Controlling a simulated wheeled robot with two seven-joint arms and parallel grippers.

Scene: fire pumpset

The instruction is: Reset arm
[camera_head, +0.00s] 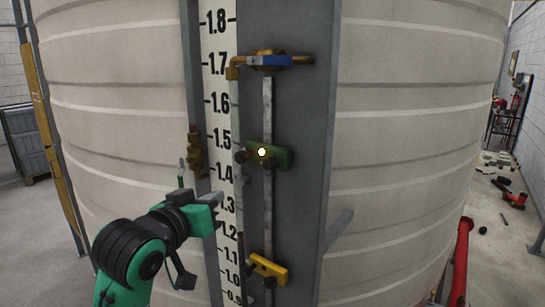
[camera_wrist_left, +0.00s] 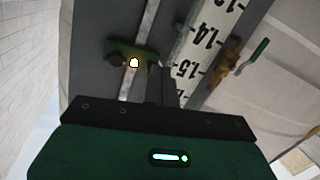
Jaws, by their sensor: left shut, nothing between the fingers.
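My left gripper (camera_head: 214,198) is at the lower middle of the head view, in front of the numbered gauge scale (camera_head: 219,108), near the 1.3 mark. It is shut and holds nothing. In the left wrist view the gripper's dark fingers (camera_wrist_left: 162,85) point toward the panel. A green block with a lit white spot (camera_head: 270,156) sits on the grey panel, up and right of the gripper; it also shows in the left wrist view (camera_wrist_left: 120,52). A gap in the picture separates them. My right gripper is not in view.
A blue-handled valve (camera_head: 272,61) is at the top of the gauge pipe, and a yellow-handled one (camera_head: 268,268) is lower down. A brass valve (camera_head: 195,150) is left of the scale. The pale round tank (camera_head: 415,150) fills the background. Red piping (camera_head: 461,262) stands at right.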

